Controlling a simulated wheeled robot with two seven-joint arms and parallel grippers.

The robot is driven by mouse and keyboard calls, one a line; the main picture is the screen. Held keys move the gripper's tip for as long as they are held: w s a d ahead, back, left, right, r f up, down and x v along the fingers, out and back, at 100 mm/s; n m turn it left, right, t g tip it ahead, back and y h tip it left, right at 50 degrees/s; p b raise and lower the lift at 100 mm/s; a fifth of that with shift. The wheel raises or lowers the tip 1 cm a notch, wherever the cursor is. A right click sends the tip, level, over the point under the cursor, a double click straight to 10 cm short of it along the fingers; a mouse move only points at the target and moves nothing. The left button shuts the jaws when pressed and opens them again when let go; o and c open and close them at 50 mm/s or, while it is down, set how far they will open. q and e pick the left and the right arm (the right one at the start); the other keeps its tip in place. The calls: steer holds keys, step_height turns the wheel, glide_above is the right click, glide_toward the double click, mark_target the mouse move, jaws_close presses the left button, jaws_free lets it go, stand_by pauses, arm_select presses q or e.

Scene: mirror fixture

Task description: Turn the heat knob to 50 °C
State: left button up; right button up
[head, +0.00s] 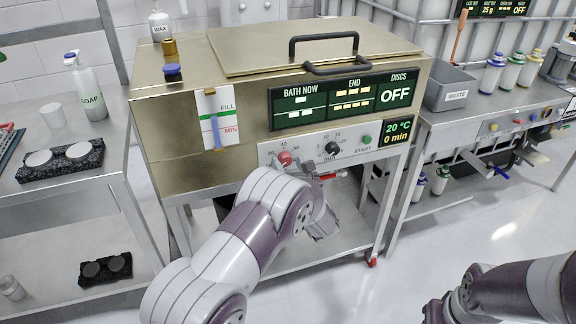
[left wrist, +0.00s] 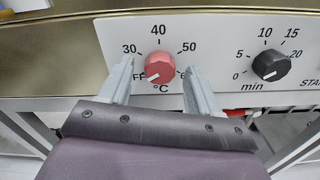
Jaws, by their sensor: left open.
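The heat knob (left wrist: 160,68) is red, on a white panel with marks OFF, 30, 40, 50 and a partly hidden 60, and °C below. Its white pointer line points to the lower left, toward OFF. The heat knob also shows in the head view (head: 285,158), at the left of the front panel. My left gripper (left wrist: 157,74) is open, with one finger on each side of the knob. Gaps show between the fingers and the knob; whether the tips reach past its face is unclear. The end of my right arm is at the bottom right of the head view, its fingers not discernible.
A black minutes knob (left wrist: 271,65) sits right of the heat knob, near the left gripper's right finger. A green start button (head: 366,140) and a small display (head: 398,132) reading 20 °C and 0 min are farther right. A waste bin (head: 449,88) stands on the right bench.

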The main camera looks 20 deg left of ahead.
arm_select(q)
steer(key=shift+w+a, duration=0.3)
steer(key=shift+w, duration=0.25)
steer(key=c, duration=1)
steer(key=shift+c, duration=0.2)
